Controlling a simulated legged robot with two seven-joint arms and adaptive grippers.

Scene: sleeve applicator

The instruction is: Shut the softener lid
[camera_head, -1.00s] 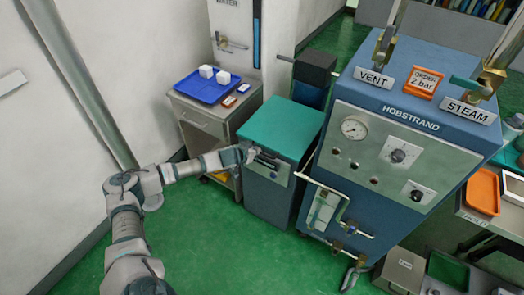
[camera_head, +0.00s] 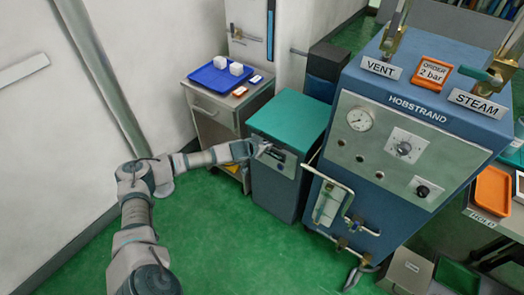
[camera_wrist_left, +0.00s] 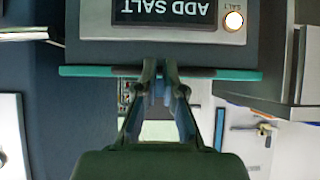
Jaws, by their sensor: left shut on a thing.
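The softener is a dark blue-grey cabinet (camera_head: 271,187) with a teal lid (camera_head: 290,115) lying across its top, looking flat; I cannot tell whether it is fully seated. My left gripper (camera_head: 264,148) is at the front of the cabinet, just below the lid's front edge. In the left wrist view, which is upside down, the "ADD SALT" display (camera_wrist_left: 165,12) and the teal lid edge (camera_wrist_left: 95,71) show. My left fingers (camera_wrist_left: 160,84) are close together and shut at the middle of that edge, which they partly hide. My right gripper is out of view.
A blue boiler (camera_head: 412,120) with gauges and pipes stands close on the softener's right. A grey cabinet with a blue tray (camera_head: 222,78) of white blocks stands at its left. Green floor (camera_head: 240,250) in front is free.

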